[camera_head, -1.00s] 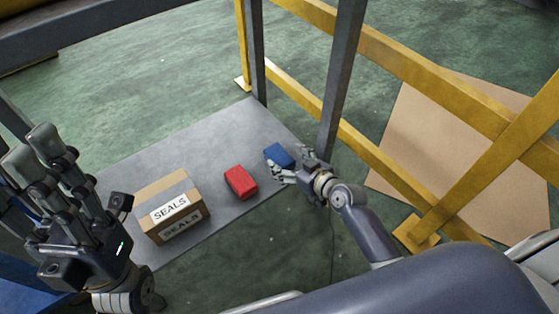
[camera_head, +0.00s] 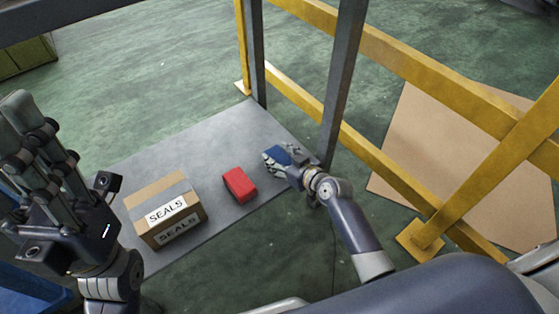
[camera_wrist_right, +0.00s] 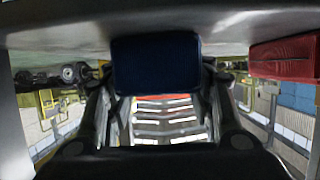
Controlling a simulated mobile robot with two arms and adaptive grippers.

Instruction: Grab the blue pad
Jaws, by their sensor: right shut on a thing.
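The blue pad (camera_head: 277,152) is at the far right part of the grey tabletop, by the dark post. My right gripper (camera_head: 283,164) is shut on it, its fingers covering part of the pad. In the right wrist view the blue pad (camera_wrist_right: 156,64) sits between the two fingers, close to the grey surface. I cannot tell whether the pad is lifted off it. My left gripper (camera_head: 40,150) is open and empty at the left edge, with its fingers extended upward.
A red block (camera_head: 240,184) lies just left of my right gripper. A cardboard box (camera_head: 150,200) labelled SEALS stands farther left on the grey tabletop (camera_head: 200,147). A dark post (camera_head: 340,95) and a yellow frame (camera_head: 400,185) stand close on the right.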

